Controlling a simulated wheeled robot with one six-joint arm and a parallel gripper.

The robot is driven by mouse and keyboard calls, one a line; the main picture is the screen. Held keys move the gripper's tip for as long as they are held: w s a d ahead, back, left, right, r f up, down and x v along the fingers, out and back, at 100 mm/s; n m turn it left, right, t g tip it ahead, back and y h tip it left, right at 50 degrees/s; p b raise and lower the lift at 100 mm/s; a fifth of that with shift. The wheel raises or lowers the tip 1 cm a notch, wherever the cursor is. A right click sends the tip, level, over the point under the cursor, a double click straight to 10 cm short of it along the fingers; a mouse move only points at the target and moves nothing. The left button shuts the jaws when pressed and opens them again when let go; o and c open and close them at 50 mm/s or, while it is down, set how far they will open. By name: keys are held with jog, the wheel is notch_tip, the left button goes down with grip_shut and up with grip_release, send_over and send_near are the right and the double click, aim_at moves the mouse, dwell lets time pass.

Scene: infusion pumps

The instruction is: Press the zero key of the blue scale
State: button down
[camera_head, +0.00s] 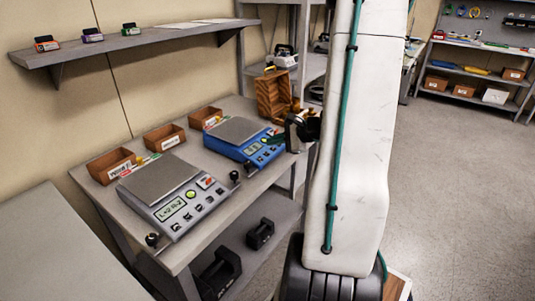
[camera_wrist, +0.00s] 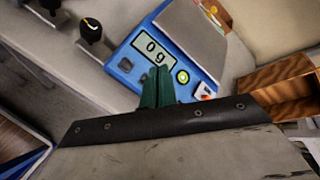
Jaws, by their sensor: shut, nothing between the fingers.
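The blue scale (camera_head: 229,147) stands on the grey bench in the head view, with a grey pan on top and a sloped front panel. In the wrist view the blue scale (camera_wrist: 139,29) fills the upper middle, and its display (camera_wrist: 153,49) reads "0 g". A round green-yellow key (camera_wrist: 183,77) shows right of my fingers; I cannot read which key is zero. My gripper (camera_wrist: 159,70) has green fingers, shut and empty, over the front panel just below the display. They hide part of the panel. I cannot tell whether the tips touch it.
A grey scale (camera_head: 163,209) stands left of the blue one. Black knobs (camera_wrist: 91,28) stand near the bench edge. Small brown bins (camera_head: 165,137) line the back, and a wooden crate (camera_head: 270,95) stands behind my gripper. The floor (camera_head: 450,180) at right is open.

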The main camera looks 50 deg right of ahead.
jog(key=r, duration=0.2)
jog(key=shift+s+r, duration=0.3)
jog(key=shift+s, duration=0.05)
dwell(0.7)
